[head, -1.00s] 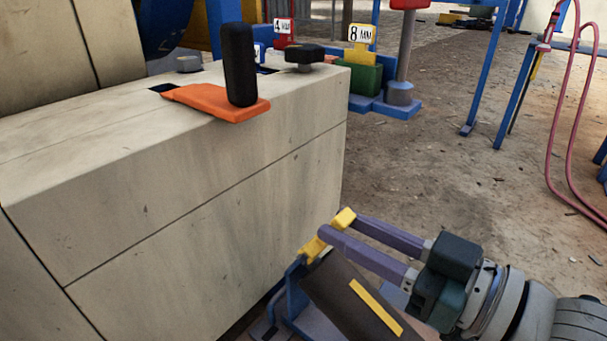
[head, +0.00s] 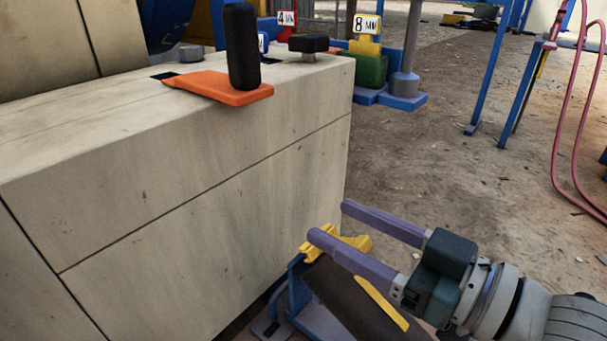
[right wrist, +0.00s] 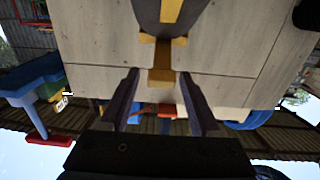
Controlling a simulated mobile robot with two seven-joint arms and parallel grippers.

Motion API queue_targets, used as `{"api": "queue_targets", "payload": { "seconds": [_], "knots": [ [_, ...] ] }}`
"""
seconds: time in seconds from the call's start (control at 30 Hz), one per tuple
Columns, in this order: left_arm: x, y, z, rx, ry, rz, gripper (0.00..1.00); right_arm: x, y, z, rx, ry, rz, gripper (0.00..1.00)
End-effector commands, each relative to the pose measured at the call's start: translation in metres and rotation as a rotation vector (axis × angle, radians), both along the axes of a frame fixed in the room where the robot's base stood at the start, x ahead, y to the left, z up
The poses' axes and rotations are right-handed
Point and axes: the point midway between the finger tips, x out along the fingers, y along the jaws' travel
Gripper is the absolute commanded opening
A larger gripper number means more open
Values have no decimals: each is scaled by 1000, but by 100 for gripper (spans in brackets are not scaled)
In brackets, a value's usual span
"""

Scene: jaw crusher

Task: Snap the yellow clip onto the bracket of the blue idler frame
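The yellow clip (head: 356,243) sits at the top of the blue idler frame (head: 298,290), partly hidden behind a finger of my right gripper. It appears to touch the frame's upper end, but I cannot tell whether it is fully seated on the bracket. My right gripper (head: 330,221) is open, its two purple fingers spread apart around the clip's end. In the right wrist view the clip (right wrist: 162,62) lies between and just beyond the open fingertips (right wrist: 159,76), with a gap on each side. My left gripper is out of view.
A dark belt or plate with a yellow stripe (head: 382,303) lies beside the frame under my right gripper. The large beige machine housing (head: 200,210) stands close on the left, carrying an orange lever plate (head: 215,86) with a black handle. Open dirt floor lies to the right.

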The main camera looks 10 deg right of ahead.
Motion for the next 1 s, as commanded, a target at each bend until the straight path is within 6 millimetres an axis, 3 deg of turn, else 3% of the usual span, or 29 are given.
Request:
{"api": "queue_targets", "payload": {
  "seconds": [0.33, 0.73, 1.0],
  "knots": [
    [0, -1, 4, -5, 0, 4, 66, -5, -4, 1, -1, 3, -1, 66],
    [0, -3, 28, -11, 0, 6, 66, -64, -50, 3, -3, 5, -1, 66],
    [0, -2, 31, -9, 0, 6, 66, -79, -61, 2, -1, 1, 0, 66]
  ]
}}
